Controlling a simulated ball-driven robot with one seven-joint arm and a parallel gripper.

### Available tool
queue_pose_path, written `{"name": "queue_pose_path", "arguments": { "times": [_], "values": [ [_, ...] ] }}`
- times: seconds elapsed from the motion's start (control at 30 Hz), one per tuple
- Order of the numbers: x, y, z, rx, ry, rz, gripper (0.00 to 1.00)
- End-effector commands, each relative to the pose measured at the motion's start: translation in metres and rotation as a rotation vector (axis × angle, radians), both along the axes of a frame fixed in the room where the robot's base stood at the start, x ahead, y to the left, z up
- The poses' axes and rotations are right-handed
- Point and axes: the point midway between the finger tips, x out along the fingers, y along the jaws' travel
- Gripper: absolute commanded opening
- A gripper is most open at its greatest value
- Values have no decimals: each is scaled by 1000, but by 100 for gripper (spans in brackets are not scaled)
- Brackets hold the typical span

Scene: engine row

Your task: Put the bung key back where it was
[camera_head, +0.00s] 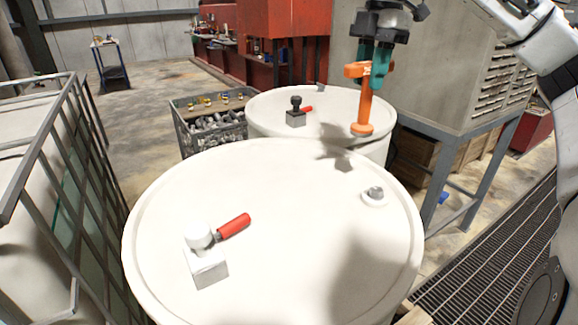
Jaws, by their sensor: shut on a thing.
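The bung key is an orange tool (365,108) with a short crossbar at the top and a round foot at the bottom. My gripper (371,72) is shut on it near the crossbar and holds it upright above the drums. The near white drum (290,190) has a bung (375,194) at the right of its lid. A white block-shaped fitting with a red handle (207,262) stands on the left of that lid. The far white drum (345,108) carries a grey block with a black knob and red handle (296,115).
A crate of metal parts (210,125) stands left of the far drum. A metal cage (60,190) is at the left. A drawer cabinet on a grey frame (450,85) stands at the right. The middle of the near lid is clear.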

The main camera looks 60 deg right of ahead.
Motion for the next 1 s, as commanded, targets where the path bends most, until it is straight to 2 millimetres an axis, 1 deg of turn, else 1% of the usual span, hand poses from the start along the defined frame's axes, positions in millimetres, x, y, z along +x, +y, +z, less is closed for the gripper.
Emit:
{"name": "queue_pose_path", "arguments": {
  "times": [0.07, 0.17, 0.53, 0.63, 0.8, 1.0],
  "values": [
    [2, -3, 0, 1, -2, -7, 0],
    [16, -7, -6, 2, -2, -6, 0],
    [90, -26, -41, 3, -1, -6, 0],
    [101, -30, -59, 1, 0, -8, 0],
    [118, -35, -79, -1, 0, -9, 0],
    [127, -37, -90, 0, -2, -8, 0]
  ]
}}
